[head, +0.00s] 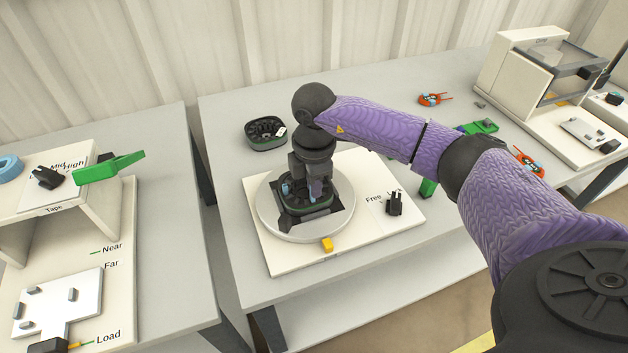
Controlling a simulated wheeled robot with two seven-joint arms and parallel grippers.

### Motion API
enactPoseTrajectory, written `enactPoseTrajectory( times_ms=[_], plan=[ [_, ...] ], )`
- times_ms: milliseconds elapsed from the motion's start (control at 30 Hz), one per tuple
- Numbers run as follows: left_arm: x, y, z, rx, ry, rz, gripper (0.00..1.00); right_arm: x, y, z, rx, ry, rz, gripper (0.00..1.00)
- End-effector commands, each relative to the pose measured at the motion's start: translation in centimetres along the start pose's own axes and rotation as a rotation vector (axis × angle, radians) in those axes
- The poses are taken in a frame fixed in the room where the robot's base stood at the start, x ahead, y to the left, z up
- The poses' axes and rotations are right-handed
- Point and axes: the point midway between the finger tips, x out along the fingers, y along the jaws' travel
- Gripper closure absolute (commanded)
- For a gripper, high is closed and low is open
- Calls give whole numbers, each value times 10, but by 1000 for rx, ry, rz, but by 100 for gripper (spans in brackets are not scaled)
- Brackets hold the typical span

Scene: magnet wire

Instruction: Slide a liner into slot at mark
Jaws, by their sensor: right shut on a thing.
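A dark stator-like part (304,214) with slots sits in a holder on a round grey turntable (343,222). Small light-blue pieces show at its left side. My right gripper (316,188) points straight down over the part, its fingertips at or just inside its ring. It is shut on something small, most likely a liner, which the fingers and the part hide. I cannot tell how deep it sits in a slot. A yellow marker (327,245) stands at the turntable's front edge. My left gripper is not in view.
A black lever (394,203) stands by the "Free" label on the white base (414,222). A dark round tray (266,133) lies behind. Green pieces (478,127) lie at right, near a white lidded machine (520,72).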

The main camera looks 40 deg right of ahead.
Motion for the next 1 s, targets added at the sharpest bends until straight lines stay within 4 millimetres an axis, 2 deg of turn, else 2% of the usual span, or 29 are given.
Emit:
enactPoseTrajectory(
  times_ms=[1000],
  plan=[
    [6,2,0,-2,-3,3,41,14,0,0,0,0,0,100]
  ],
)
